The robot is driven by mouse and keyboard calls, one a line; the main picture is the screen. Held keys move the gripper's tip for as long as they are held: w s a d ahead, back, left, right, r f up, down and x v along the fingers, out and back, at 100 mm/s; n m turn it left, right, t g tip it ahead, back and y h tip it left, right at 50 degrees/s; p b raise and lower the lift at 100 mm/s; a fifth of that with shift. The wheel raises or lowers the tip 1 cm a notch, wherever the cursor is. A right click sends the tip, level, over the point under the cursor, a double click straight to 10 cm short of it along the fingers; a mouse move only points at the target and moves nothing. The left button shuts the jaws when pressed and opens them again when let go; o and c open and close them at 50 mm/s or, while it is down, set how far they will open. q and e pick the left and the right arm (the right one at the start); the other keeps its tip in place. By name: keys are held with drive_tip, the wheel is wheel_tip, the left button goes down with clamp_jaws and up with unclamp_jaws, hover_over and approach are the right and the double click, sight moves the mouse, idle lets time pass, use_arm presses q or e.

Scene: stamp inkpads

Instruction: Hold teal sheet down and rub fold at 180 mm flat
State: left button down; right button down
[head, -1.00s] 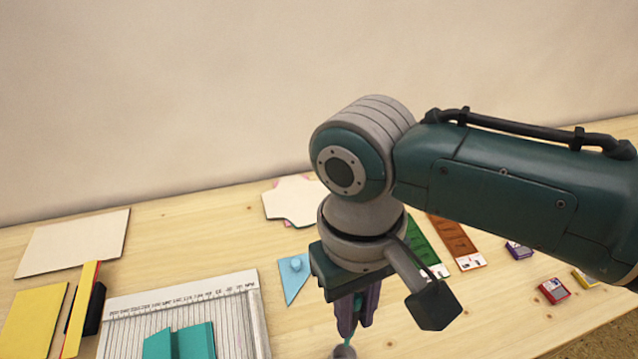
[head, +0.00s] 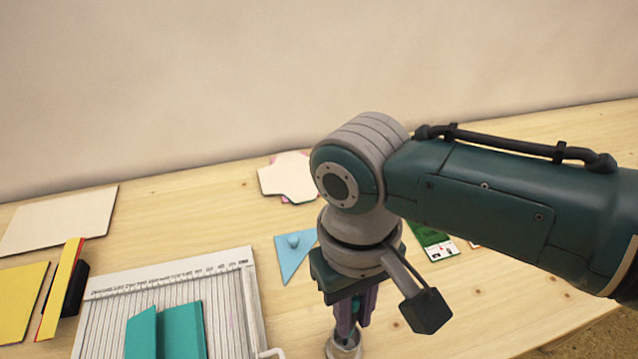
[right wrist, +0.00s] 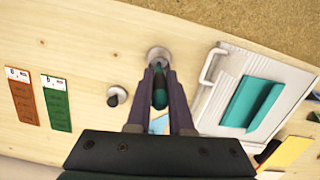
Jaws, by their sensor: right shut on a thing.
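The teal sheet (head: 168,332) lies on the white scoring board (head: 225,290), with a raised fold and its left flap standing up at an angle. It also shows in the right wrist view (right wrist: 252,103). My right gripper (head: 350,322) is right of the board, pointing down, shut on a slim teal tool (right wrist: 160,88). The tool's lower end is at a round grey holder (right wrist: 158,56); whether it touches is unclear. My left gripper is in neither view.
A blue triangle (head: 294,256) with a knob lies between board and gripper. A yellow card (head: 20,300) and a cream sheet (head: 60,220) lie at left. A green card (head: 434,242) is at right. A dark-topped knob (right wrist: 116,96) stands near the holder.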

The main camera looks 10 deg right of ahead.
drive_tip(key=shift+f, duration=0.35)
drive_tip(key=c, duration=0.7)
unclamp_jaws()
drive_tip(key=shift+r, duration=0.1)
drive_tip(key=r, duration=0.2)
drive_tip(key=r+p, duration=0.1)
drive_tip(key=r, duration=0.2)
drive_tip(key=w+r+p, duration=0.1)
drive_tip(key=r, duration=0.2)
drive_tip(key=shift+a+r, duration=0.1)
drive_tip(key=shift+r, duration=0.75)
